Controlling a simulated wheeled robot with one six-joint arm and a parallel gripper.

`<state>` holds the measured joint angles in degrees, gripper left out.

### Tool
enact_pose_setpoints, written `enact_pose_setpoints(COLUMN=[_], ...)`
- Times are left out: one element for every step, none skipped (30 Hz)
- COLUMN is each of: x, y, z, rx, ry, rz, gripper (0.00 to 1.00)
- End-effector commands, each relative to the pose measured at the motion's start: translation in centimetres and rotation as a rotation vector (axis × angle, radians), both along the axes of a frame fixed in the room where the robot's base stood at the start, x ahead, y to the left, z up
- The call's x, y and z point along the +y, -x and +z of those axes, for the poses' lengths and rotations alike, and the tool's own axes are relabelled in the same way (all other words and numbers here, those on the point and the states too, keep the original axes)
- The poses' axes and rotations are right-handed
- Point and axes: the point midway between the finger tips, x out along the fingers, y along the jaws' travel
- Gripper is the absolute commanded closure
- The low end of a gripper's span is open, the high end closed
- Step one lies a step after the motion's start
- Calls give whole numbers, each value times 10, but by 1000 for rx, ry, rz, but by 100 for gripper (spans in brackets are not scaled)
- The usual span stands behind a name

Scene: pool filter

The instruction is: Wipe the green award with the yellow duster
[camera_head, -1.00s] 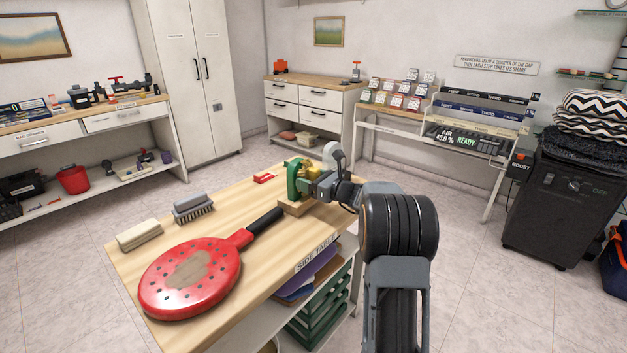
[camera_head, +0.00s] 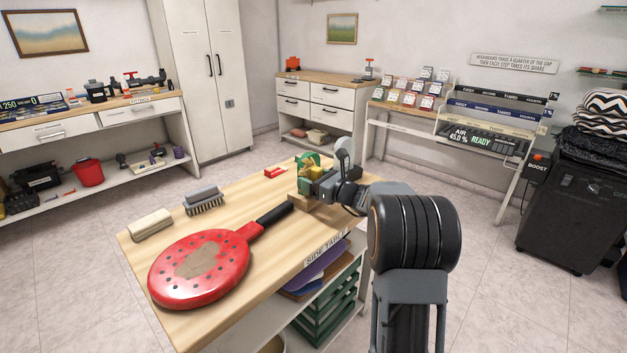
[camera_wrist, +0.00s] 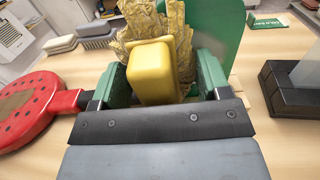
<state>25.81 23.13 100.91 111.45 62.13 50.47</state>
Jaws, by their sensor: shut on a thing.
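The green award (camera_head: 302,184) stands on a wooden base (camera_head: 303,203) near the back edge of the side table. Its flat green panel also shows in the wrist view (camera_wrist: 216,28). My gripper (camera_wrist: 155,88) is shut on the yellow duster (camera_wrist: 150,72), a yellow block between its green fingers. In the head view the duster (camera_head: 317,173) is held right at the award. A crumpled gold mass (camera_wrist: 150,28) lies just beyond the block, in front of the green panel. I cannot tell whether it belongs to the duster or the award, and contact with the panel is hidden.
On the side table (camera_head: 272,233) are a red paddle (camera_head: 203,268), a grey brush (camera_head: 204,199), a pale block (camera_head: 150,224) and a small red item (camera_head: 275,171). A dark stand (camera_wrist: 292,92) is close right of my gripper. The table's middle is mostly bare.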

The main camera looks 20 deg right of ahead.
Motion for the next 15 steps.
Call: enact_pose_setpoints(x=[1,1,0,0,-1,-3,-5,-6,-9,-11,-12,-14,-16,-18,-20], y=[0,0,0,1,2,5,7,10,14,16,19,23,26,29,32], z=[1,1,1,1,1,1,1,1,1,0,0,0,1,1,1], rx=[-1,-1,-1,-1,-1,-1,-1,-1,-2,-2,-1,-1,-1,-1,-1], ry=[0,0,0,0,0,0,0,-1,-1,-1,-1,0,0,0,-1], rz=[2,2,2,1,1,0,-1,-2,-2,-2,-2,-3,-3,-3,-3], gripper=[49,49,49,49,49,49,49,49,49,49,49,49,49,49,49])
